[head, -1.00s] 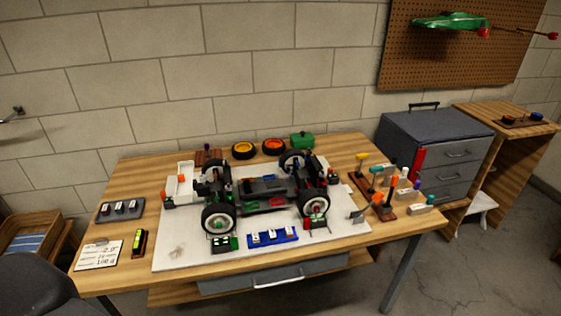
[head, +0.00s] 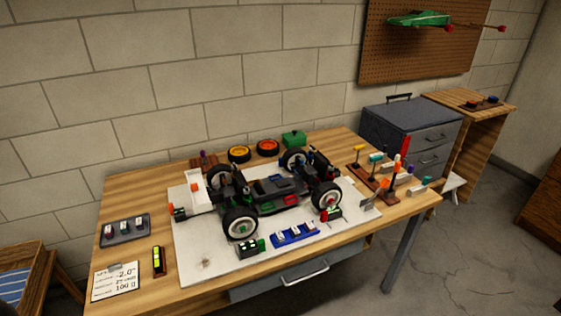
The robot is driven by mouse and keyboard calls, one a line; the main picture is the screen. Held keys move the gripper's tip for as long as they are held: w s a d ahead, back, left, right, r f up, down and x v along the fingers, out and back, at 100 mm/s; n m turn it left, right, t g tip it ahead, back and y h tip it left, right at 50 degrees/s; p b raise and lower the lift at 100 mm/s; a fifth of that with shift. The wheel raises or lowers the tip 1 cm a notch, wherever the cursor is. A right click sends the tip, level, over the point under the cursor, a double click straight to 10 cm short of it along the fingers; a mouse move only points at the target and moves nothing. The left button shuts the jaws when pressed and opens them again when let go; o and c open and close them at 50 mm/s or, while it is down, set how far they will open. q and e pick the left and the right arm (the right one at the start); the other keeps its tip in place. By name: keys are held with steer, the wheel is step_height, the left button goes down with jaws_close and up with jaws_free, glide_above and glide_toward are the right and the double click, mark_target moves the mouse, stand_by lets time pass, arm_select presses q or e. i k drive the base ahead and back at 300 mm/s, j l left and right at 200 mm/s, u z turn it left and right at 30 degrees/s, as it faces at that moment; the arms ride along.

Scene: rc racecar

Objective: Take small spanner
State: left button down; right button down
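I cannot make out a small spanner for certain at this size. A wooden tool rack (head: 366,183) with several upright tools in coloured handles stands at the right end of the wooden workbench (head: 150,190). Small coloured-ended tools (head: 420,186) lie beside the rack near the bench's right edge. A partly built RC car (head: 270,192) stands on a white mat (head: 205,262) in the middle of the bench. Neither of my grippers shows in the head view.
A blue tray (head: 295,236) and a grey tray (head: 125,230) hold small parts. A spec card (head: 116,281) lies front left. Two wheels (head: 239,154) and a green box (head: 293,139) are at the back. A grey drawer cabinet (head: 410,130) stands behind right. Floor at right is clear.

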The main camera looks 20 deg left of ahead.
mark_target(397, 164)
steer(key=k+j, duration=0.15)
steer(key=j, duration=0.25)
steer(key=k+j+z, duration=0.1)
steer(key=j, duration=0.25)
steer(key=k+j, duration=0.15)
steer(key=j, duration=0.25)
steer(key=k+j, duration=0.15)
steer(key=j, duration=0.25)
steer(key=k+j+z, duration=0.1)
steer(key=j, duration=0.25)
steer(key=i+l+u, duration=0.1)
steer(key=l, duration=0.25)
steer(key=i+l+u, duration=0.15)
steer(key=i+l, duration=0.15)
steer(key=i+l+u, duration=0.1)
steer(key=l, duration=0.35)
steer(key=i+l+u, duration=0.1)
steer(key=i+l, duration=0.15)
steer(key=l, duration=0.15)
steer(key=i+l+u, duration=0.15)
steer(key=l, duration=0.25)
steer(key=i+l+u, duration=0.1)
steer(key=l, duration=0.3)
steer(key=i+l, duration=0.1)
steer(key=i, duration=0.2)
